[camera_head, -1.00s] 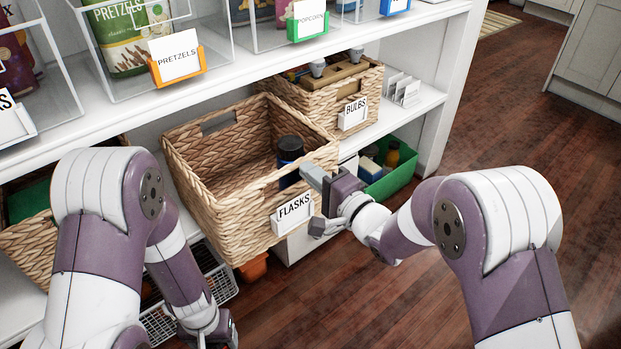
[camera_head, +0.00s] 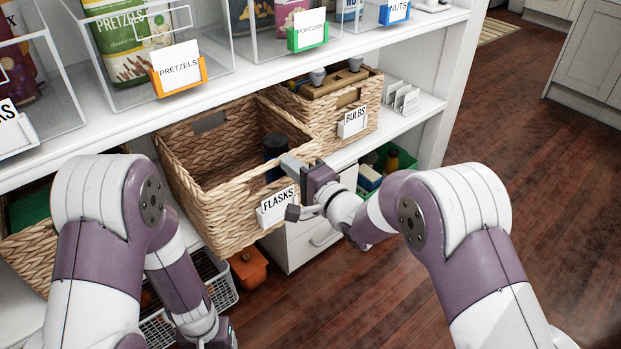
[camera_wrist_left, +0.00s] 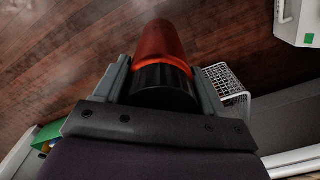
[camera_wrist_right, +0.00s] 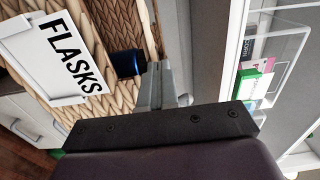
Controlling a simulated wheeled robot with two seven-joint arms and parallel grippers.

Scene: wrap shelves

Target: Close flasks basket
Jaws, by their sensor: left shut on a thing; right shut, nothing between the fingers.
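The woven flasks basket (camera_head: 205,185), with a white "FLASKS" label (camera_head: 277,206), sticks partly out from the lower shelf, its back part under the shelf above. A dark flask (camera_head: 275,150) stands inside at the right. My right gripper (camera_head: 288,165) is shut and empty, its fingers at the basket's front rim beside the label; in the right wrist view the closed fingers (camera_wrist_right: 157,85) are close to the rim, contact unclear. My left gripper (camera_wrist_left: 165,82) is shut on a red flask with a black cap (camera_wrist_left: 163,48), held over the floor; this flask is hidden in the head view.
The bulbs basket (camera_head: 330,110) stands right of the flasks basket. Clear bins with a pretzels label (camera_head: 178,68) stand on the shelf above. A green box (camera_head: 375,180), an orange pot (camera_head: 248,268) and a white wire basket (camera_head: 222,285) are lower down. Floor at right is clear.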

